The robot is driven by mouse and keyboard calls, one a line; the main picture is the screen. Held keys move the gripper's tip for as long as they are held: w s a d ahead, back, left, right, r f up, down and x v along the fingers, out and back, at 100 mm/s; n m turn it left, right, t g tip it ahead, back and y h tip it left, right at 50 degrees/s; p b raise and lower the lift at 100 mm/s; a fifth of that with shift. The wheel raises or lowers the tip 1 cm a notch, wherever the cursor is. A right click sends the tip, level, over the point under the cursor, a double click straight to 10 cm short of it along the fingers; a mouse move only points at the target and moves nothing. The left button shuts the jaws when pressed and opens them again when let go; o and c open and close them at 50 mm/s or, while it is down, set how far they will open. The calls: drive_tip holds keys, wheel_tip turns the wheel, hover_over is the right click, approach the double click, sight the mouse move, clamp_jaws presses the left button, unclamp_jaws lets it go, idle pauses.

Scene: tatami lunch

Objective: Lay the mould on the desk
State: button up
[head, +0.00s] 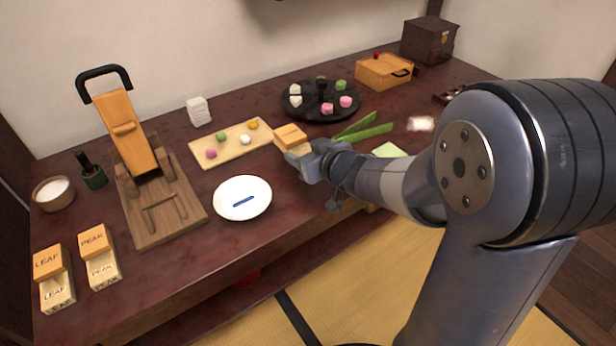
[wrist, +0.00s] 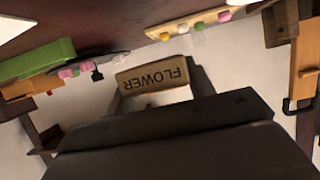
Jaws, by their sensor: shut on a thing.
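The mould (head: 290,134) is a small block with an orange-tan top and a paler lower part. In the wrist view the mould (wrist: 152,77) shows the word FLOWER upside down. My gripper (head: 303,156) is shut on it, near the right end of the sweets board. The fingers hide part of the mould, and I cannot tell for sure whether it touches anything below. The desk (head: 215,262) is a long dark red wooden top.
A board (head: 222,152) with several sweets lies left of the mould; a white plate (head: 262,190) is in front. A black round tray (head: 325,112) stands behind. Green leaves (head: 362,131) lie right. Blocks marked LEAF (head: 49,262) and PEAK (head: 95,242) stand far left beside a wooden press (head: 128,135).

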drive_tip(key=shift+f+b, duration=1.7)
drive_tip(key=shift+f, duration=1.85)
drive_tip(key=shift+f, duration=0.1)
drive_tip(key=o, duration=1)
drive_tip(key=shift+r, duration=0.2)
drive_tip(key=shift+p+v, duration=2.05)
drive_tip(key=shift+v, duration=3.95)
drive_tip(key=shift+f, duration=0.15)
